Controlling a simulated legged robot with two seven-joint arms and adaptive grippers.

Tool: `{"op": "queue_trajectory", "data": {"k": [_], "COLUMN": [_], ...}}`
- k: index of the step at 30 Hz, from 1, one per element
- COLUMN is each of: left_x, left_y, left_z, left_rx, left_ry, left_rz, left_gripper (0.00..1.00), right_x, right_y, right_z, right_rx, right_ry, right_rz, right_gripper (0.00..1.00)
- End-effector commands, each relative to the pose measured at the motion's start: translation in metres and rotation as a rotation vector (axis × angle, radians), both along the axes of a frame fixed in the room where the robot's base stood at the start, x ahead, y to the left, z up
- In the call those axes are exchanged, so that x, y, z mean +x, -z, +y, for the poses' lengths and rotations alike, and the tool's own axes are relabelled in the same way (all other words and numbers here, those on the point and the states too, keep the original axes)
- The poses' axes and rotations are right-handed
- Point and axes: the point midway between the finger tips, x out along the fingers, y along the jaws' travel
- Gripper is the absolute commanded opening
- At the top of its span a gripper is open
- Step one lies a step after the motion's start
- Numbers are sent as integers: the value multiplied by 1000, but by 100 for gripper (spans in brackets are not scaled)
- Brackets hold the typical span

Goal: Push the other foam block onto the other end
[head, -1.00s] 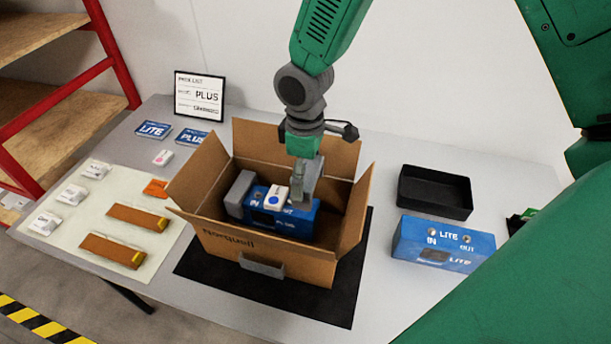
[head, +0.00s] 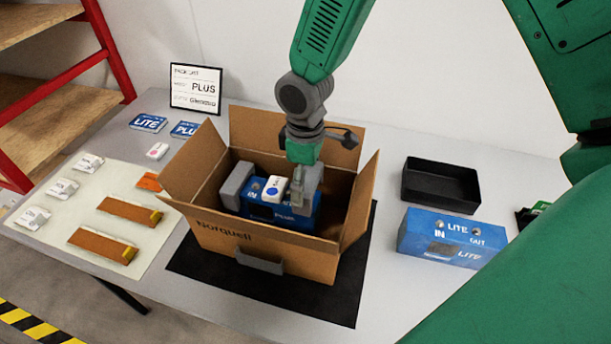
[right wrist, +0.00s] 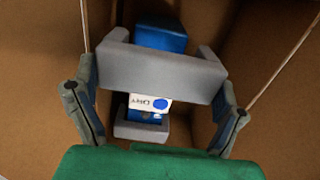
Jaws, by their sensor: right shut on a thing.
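A blue PLUS analyser (head: 265,209) lies in the open cardboard box (head: 225,238), with a small white packet (head: 276,187) on top. One grey foam block (head: 237,186) is on its left end. The other grey foam block (head: 314,180) is at its right end, in my right gripper (head: 299,190). In the right wrist view my right gripper's fingers (right wrist: 155,108) are on both sides of this foam block (right wrist: 160,72), against its ends. The analyser's blue body (right wrist: 160,36) shows beyond it. I cannot tell whether the block is fully seated. My left gripper is not in view.
The box's raised flaps surround the opening closely. A blue LITE unit (head: 452,239) and a black tray (head: 440,187) stand to the right. A pale mat (head: 75,250) with white packets and brown strips lies left. A framed pick list (head: 196,89) stands behind.

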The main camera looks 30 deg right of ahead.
Motion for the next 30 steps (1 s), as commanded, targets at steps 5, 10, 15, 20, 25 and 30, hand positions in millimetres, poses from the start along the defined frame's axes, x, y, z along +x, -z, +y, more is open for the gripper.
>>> {"op": "queue_trajectory", "data": {"k": [5, 10, 15, 20, 25, 30], "left_x": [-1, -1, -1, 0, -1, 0], "left_y": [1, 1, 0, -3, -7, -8], "left_z": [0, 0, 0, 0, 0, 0], "left_rx": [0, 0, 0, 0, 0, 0], "left_ry": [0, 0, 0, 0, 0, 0], "left_rz": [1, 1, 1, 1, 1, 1], "left_gripper": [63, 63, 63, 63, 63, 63], "right_x": [0, 0, 0, -1, -1, -1], "right_y": [1, 1, 0, -1, -3, -2], "right_z": [0, 0, 0, 0, 0, 0], "right_rx": [1, 0, 0, -1, 0, 0], "right_ry": [1, 1, 1, 1, 1, 1], "right_rz": [1, 1, 1, 2, 1, 1], "right_gripper": [72, 72, 72, 72, 72, 72]}}
